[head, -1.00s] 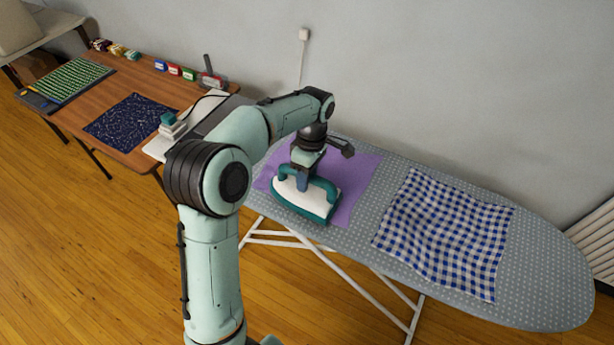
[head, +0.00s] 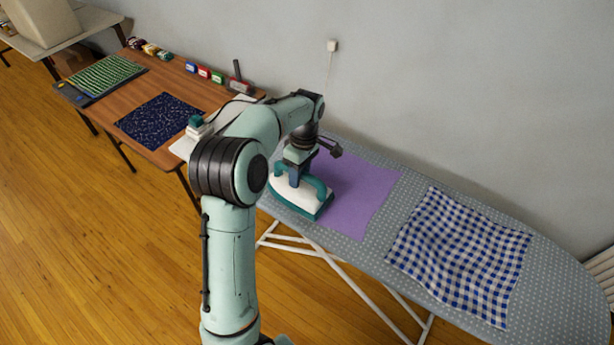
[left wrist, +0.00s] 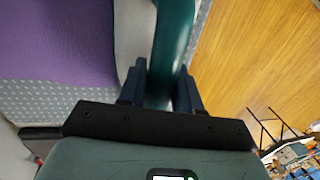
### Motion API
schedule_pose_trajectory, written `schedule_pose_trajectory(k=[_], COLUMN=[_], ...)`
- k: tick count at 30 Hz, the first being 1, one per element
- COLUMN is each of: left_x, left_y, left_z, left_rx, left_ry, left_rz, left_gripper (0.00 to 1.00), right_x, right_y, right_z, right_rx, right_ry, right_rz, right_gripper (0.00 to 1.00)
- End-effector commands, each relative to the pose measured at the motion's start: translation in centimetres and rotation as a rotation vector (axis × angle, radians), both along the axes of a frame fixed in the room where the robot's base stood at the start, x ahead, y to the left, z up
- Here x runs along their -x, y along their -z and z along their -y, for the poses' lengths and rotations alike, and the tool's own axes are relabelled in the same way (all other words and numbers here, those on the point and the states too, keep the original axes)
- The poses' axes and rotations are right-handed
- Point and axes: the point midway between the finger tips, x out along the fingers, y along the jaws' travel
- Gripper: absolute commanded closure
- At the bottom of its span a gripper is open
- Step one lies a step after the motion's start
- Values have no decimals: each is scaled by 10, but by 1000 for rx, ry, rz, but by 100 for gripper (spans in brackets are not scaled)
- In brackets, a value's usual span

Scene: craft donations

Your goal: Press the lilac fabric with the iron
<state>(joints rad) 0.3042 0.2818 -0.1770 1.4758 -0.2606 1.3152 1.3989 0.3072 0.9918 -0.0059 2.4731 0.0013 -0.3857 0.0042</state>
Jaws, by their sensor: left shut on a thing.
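The lilac fabric (head: 352,192) lies flat on the grey dotted ironing board (head: 372,252), towards its left part. It also shows in the left wrist view (left wrist: 62,40). The teal and white iron (head: 298,197) is at the left side of the fabric, sole down; I cannot tell whether it touches the cloth. My left gripper (head: 298,172) is shut on the iron's teal handle (left wrist: 172,35), its dark fingers on either side of it. My arm hides the far left end of the board. My right gripper is not in view.
A blue and white checked cloth (head: 458,255) lies on the board to the right of the lilac fabric. A wooden table (head: 165,85) with a dark blue patterned cloth (head: 160,120) and a green striped piece (head: 108,76) stands at the left. The wall is close behind the board.

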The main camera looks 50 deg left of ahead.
Motion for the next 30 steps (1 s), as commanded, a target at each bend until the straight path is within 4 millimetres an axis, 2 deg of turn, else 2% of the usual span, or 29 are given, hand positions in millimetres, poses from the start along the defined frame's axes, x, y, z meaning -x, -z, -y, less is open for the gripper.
schedule_pose_trajectory(k=[18, 30], left_x=[13, 15], left_y=[1, 2], left_z=[-52, -57], left_rx=[-2, -1], left_ry=[-5, -2], left_rz=[-5, -5], left_gripper=[100, 100], right_x=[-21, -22], right_y=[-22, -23], right_z=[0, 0], right_rx=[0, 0], right_ry=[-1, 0], right_rz=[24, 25], right_gripper=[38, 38])
